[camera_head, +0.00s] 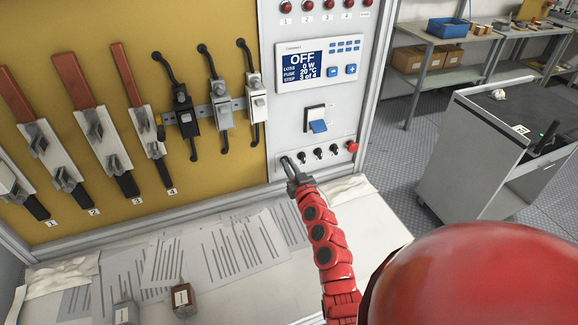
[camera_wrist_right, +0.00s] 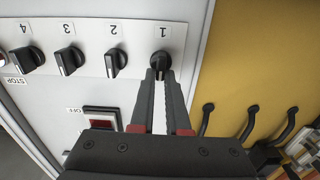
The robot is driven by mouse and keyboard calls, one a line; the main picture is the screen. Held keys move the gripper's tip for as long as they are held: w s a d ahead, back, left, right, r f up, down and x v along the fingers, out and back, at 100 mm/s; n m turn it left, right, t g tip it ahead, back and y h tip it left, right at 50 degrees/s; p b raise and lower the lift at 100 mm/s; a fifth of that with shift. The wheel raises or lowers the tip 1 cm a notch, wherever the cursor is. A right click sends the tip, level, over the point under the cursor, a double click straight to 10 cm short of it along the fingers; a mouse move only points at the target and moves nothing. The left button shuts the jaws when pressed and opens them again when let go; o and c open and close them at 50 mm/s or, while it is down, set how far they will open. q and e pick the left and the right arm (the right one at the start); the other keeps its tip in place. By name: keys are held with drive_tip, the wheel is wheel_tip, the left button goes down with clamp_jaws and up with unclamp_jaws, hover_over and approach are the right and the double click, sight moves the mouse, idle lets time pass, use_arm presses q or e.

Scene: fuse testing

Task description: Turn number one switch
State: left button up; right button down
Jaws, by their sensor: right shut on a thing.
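The number one switch (camera_wrist_right: 161,62) is a black rotary knob under the label "1" in the upside-down right wrist view. My right gripper (camera_wrist_right: 159,75) has its fingertips at this knob, one finger on each side, and is shut on it. In the head view my right gripper (camera_head: 292,170) reaches the left end of the row of black knobs low on the white panel, and it partly hides the first knob. The number two switch (camera_wrist_right: 116,63) and the number three switch (camera_wrist_right: 69,62) stand beside it. My left gripper is not in view.
Papers (camera_head: 228,247) lie on the table below. A grey cart (camera_head: 470,150) stands at right.

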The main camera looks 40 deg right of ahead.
drive_tip(key=shift+m, duration=0.3)
drive_tip(key=shift+s+d+f+m+b, duration=0.15)
drive_tip(key=shift+m+b, duration=0.35)
drive_tip(key=shift+m, duration=1.35)
drive_tip(key=shift+w+d+f+m+b, duration=0.15)
drive_tip(key=shift+m+b, duration=0.4)
drive_tip(key=shift+m, duration=1.25)
drive_tip(key=shift+s+d+f+m+b, duration=0.15)
drive_tip(key=shift+m+b, duration=0.35)
drive_tip(key=shift+m, duration=1.35)
drive_tip(key=shift+r, duration=0.1)
drive_tip(key=c, duration=0.9)
unclamp_jaws()
